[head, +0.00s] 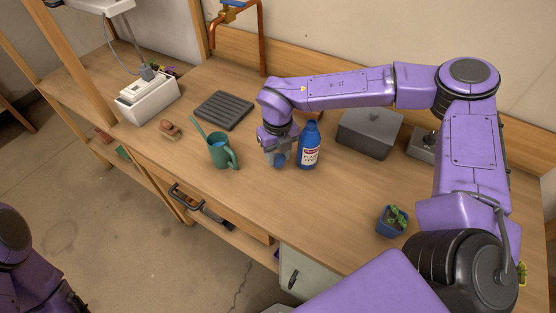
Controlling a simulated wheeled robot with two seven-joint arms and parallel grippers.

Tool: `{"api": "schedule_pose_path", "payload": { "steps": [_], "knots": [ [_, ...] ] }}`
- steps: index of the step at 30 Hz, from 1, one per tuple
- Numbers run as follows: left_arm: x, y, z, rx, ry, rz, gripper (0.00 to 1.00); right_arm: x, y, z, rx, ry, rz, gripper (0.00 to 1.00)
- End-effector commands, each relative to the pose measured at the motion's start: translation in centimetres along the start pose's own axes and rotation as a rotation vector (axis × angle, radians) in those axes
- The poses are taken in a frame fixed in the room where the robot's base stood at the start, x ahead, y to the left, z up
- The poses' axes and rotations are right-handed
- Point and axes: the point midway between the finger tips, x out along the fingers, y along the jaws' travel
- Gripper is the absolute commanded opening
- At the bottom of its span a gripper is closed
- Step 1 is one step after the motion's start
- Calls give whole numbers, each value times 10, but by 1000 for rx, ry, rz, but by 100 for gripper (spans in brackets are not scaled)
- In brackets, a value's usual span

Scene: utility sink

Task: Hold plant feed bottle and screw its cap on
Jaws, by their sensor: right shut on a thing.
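The plant feed bottle (310,152) is blue with a white and red label. It stands upright on the wooden bench, right of my right gripper (278,161). The right gripper points down and is shut on a small blue thing, which looks like the cap (279,161); the fingers hide much of it. The gripper is beside the bottle, not around it; whether they touch is unclear. Part of my left arm shows at the lower left, with its gripper out of view.
A green watering can (221,152) stands left of the right gripper. A dark ridged tray (224,110), a grey lidded box (369,134) and a potted plant (392,220) are also on the bench (330,205). The bench front between can and plant is clear.

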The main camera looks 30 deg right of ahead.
Motion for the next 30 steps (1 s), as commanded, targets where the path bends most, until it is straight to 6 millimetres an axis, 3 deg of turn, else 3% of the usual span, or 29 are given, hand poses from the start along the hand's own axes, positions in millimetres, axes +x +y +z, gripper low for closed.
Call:
{"api": "schedule_pose_path", "payload": {
  "steps": [6, 16, 22, 30],
  "knots": [
    [19, 2, 8, 0, 0, 0, 99, -40, 20, -32, -2, -6, 0, 12],
    [40, 4, 16, 0, 0, 0, 99, -68, 54, -88, 0, -2, -2, 12],
    [43, 4, 18, 0, 0, 0, 99, -78, 64, -103, 1, -1, -1, 12],
    [43, 4, 18, 0, 0, 0, 99, -80, 65, -105, 2, 0, -1, 12]
  ]
}}
